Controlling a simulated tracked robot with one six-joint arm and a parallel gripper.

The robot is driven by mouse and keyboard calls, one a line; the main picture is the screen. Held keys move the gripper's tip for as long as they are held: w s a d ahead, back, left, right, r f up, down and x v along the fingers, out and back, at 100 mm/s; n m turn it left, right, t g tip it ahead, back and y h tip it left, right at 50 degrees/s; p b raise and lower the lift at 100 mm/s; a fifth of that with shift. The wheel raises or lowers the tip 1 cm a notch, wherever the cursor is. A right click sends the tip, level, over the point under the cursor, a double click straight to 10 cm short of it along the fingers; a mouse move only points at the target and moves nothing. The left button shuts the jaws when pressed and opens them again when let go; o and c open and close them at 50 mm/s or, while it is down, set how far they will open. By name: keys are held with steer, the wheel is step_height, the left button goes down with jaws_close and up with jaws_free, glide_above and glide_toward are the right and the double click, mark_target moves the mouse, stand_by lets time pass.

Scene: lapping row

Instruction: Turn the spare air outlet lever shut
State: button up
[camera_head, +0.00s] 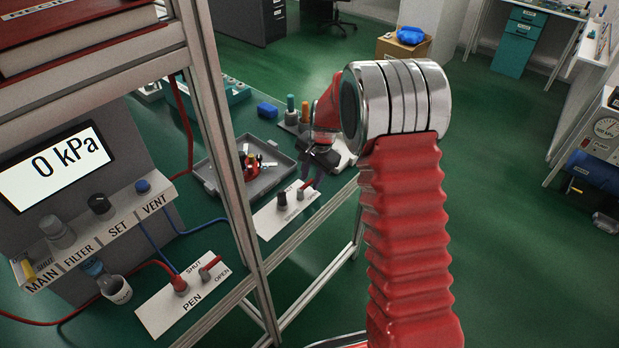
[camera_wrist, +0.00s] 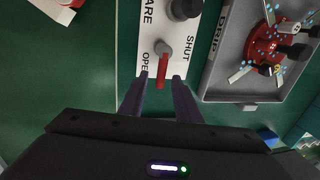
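The white spare outlet plate (camera_head: 272,222) lies on the green bench and also shows in the wrist view (camera_wrist: 150,15). Its lever (camera_wrist: 162,70) has a red handle on a grey pivot. The handle points down the wrist picture, between the words OPEN at left and SHUT at right. A dark knob (camera_wrist: 185,8) sits beyond the pivot. My gripper (camera_wrist: 158,82) is open, with one fingertip on each side of the handle's end. Whether either touches it I cannot tell. In the head view my gripper (camera_head: 317,168) is above the plate's far end, partly hiding the lever.
A grey tray (camera_wrist: 228,93) with a red piece and small parts lies right of the plate in the wrist view. The rack post (camera_head: 232,170) and rail stand nearer in the head view. The similar PEN plate (camera_head: 165,318) is closer. The gauge display (camera_head: 55,168) reads 0 kPa.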

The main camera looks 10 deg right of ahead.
jaws_close()
steer(key=shift+a, duration=0.2)
steer(key=shift+d, duration=0.1)
steer(key=shift+w+n, duration=0.35)
steer(key=shift+n, duration=0.85)
steer(key=n, duration=0.1)
steer(key=w+a+n, duration=0.1)
steer(key=n, duration=0.1)
steer(key=a+n+g+y, duration=0.1)
steer(key=n, duration=0.1)
steer(key=shift+w, duration=0.15)
steer(key=n, duration=0.2)
steer(key=a+n, duration=0.1)
steer(key=a+n+g, duration=0.1)
steer(key=n, duration=0.1)
steer(key=shift+w+n, duration=0.15)
steer(key=shift+n, duration=0.15)
steer(key=shift+s+a+n+g, duration=0.15)
steer(key=shift+a+n+g, duration=0.25)
steer(key=shift+n, duration=0.9)
steer(key=shift+s+a+n+g, duration=0.2)
steer(key=shift+a+n, duration=0.35)
steer(key=shift+n, duration=0.75)
